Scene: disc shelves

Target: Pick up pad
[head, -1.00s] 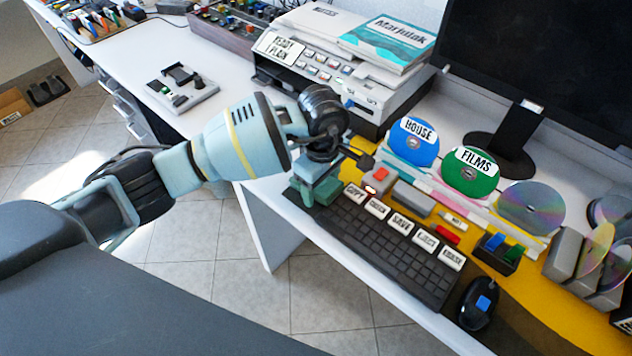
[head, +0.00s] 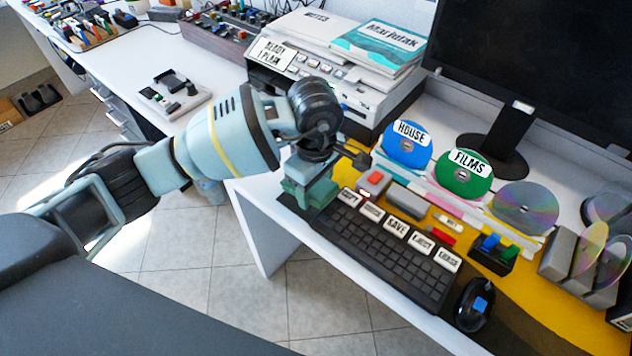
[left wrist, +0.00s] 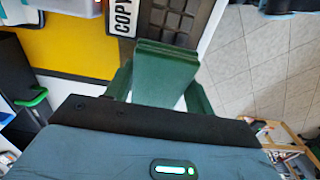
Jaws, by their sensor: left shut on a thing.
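My left gripper (head: 308,190) is at the left end of the black keyboard (head: 385,250), near the desk's front edge. In the left wrist view, its green fingers (left wrist: 163,95) stand on either side of a dark green block, which I take to be the pad (left wrist: 165,72). The gripper is shut on it. In the head view, the pad is hard to tell apart from the green fingers. I cannot tell how far it is above the desk. My right gripper is not in view.
A grey block with a red button (head: 375,181) and a plain grey block (head: 408,201) lie behind the keyboard. Blue (head: 408,145) and green (head: 464,174) discs stand behind them. A printer (head: 330,75) is at the back. A mouse (head: 475,304) is at right.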

